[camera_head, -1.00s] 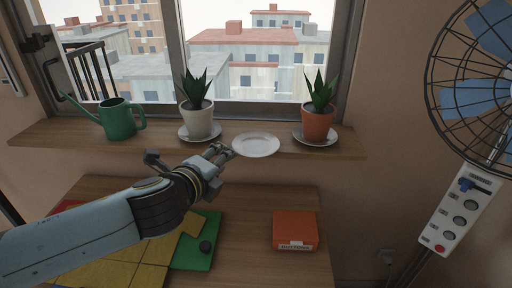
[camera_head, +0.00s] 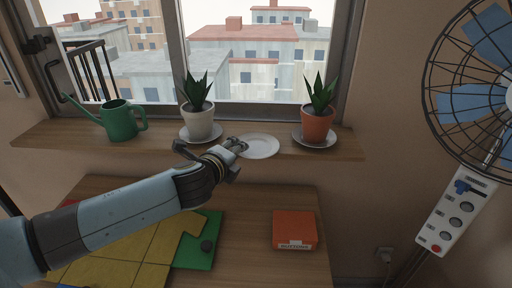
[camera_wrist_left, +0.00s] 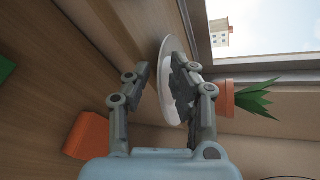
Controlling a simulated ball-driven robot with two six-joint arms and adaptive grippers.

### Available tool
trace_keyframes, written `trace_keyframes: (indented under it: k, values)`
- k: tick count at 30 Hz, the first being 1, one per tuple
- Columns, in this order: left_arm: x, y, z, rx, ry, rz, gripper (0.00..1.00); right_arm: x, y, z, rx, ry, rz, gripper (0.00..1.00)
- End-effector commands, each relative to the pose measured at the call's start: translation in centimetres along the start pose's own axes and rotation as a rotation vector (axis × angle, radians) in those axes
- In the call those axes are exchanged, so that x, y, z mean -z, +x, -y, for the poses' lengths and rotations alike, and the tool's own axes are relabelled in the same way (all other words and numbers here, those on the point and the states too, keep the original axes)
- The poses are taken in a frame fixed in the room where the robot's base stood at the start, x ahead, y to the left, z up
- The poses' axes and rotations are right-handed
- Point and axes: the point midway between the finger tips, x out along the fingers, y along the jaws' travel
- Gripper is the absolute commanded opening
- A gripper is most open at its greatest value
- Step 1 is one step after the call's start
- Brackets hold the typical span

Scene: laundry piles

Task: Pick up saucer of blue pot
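An empty white saucer (camera_head: 262,147) lies on the wooden windowsill, between the white pot and the orange pot. No blue pot is in view. My left gripper (camera_head: 238,147) is at the saucer's left edge. In the left wrist view my left gripper (camera_wrist_left: 160,76) has its fingers apart, with the saucer's near rim (camera_wrist_left: 164,55) showing between them. One finger covers part of the saucer there. I cannot tell whether either finger touches it. My right gripper is not in view.
A white pot (camera_head: 198,122) and an orange pot (camera_head: 317,126) stand on their own saucers either side. A green watering can (camera_head: 120,121) is at the left of the sill (camera_head: 60,136). Below, a desk holds an orange box (camera_head: 295,229). A fan (camera_head: 480,90) stands right.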

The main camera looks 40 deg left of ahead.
Motion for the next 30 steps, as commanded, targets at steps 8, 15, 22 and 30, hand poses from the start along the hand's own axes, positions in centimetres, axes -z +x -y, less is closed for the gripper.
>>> trace_keyframes:
  k: [8, 15, 22, 30]
  values:
    - [0.0, 0.0, 0.0, 0.0, 0.0, 0.0, 0.0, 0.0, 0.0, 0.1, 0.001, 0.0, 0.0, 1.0]
    - [0.0, 0.0, 0.0, -0.001, 0.0, 0.0, 0.0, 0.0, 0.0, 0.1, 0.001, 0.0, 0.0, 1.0]
    - [0.0, 0.0, 0.0, 0.0, 0.0, 0.0, 0.0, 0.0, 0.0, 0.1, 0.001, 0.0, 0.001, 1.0]
    - [-0.6, -0.6, 1.7, 0.003, 0.0, 0.0, 0.0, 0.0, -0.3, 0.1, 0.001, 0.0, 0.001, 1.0]
